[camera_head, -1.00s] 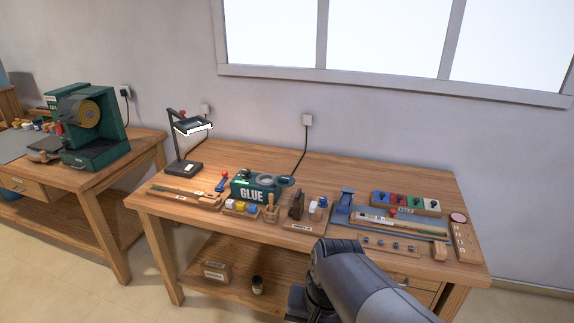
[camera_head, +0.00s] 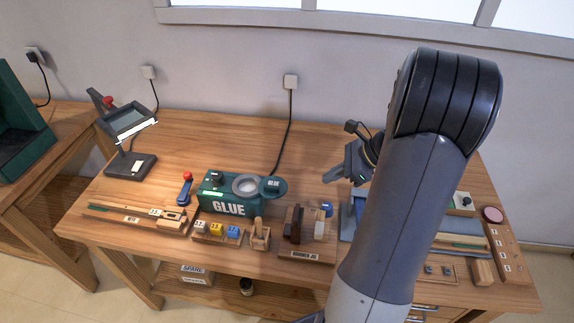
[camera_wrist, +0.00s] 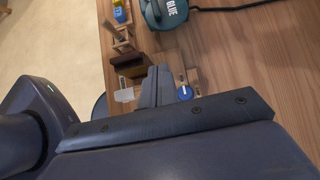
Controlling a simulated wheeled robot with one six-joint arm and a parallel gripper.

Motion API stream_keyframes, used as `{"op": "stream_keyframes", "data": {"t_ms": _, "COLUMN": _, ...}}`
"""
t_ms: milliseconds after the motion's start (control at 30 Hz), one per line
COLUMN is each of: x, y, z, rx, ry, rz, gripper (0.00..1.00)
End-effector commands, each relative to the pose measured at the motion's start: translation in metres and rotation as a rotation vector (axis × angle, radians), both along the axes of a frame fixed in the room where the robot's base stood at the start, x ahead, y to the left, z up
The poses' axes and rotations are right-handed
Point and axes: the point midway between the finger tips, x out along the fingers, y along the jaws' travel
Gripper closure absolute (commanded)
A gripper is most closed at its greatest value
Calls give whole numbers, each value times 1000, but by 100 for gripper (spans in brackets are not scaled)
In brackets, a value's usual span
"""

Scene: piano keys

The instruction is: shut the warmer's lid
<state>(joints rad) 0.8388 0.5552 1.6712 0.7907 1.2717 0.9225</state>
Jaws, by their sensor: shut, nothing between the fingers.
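The green glue warmer (camera_head: 228,208), marked GLUE, stands near the middle of the bench. Its round pot opening (camera_head: 246,185) shows a pale ring and is uncovered. The green disc-shaped lid (camera_head: 272,188) is open, out to the right of the opening, with a small label on it. My gripper (camera_head: 330,177) is shut and empty, above the bench to the right of the lid and apart from it. In the wrist view my shut fingers (camera_wrist: 158,70) point toward the warmer (camera_wrist: 167,12), which is cut by the top edge; the lid is not clear there.
A wooden block holder (camera_head: 304,245) stands right of the warmer. Small coloured pots (camera_head: 216,230) stand in front of it and a red-topped blue tool (camera_head: 185,187) to its left. A black cord (camera_head: 288,130) runs behind the lid.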

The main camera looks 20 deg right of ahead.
Motion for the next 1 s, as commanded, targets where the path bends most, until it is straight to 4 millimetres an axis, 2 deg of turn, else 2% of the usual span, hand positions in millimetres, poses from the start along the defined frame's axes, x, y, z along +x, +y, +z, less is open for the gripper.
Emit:
{"op": "stream_keyframes", "data": {"t_ms": 167, "x": 5, "y": 2, "z": -7, "rx": 15, "ry": 3, "rz": -17, "gripper": 100}}
{"op": "stream_keyframes", "data": {"t_ms": 633, "x": 40, "y": 58, "z": -73, "rx": 14, "ry": 7, "rz": -12, "gripper": 100}}
{"op": "stream_keyframes", "data": {"t_ms": 800, "x": 55, "y": 79, "z": -70, "rx": 10, "ry": 3, "rz": -11, "gripper": 100}}
{"op": "stream_keyframes", "data": {"t_ms": 1000, "x": 62, "y": 88, "z": -71, "rx": 10, "ry": 3, "rz": -13, "gripper": 100}}
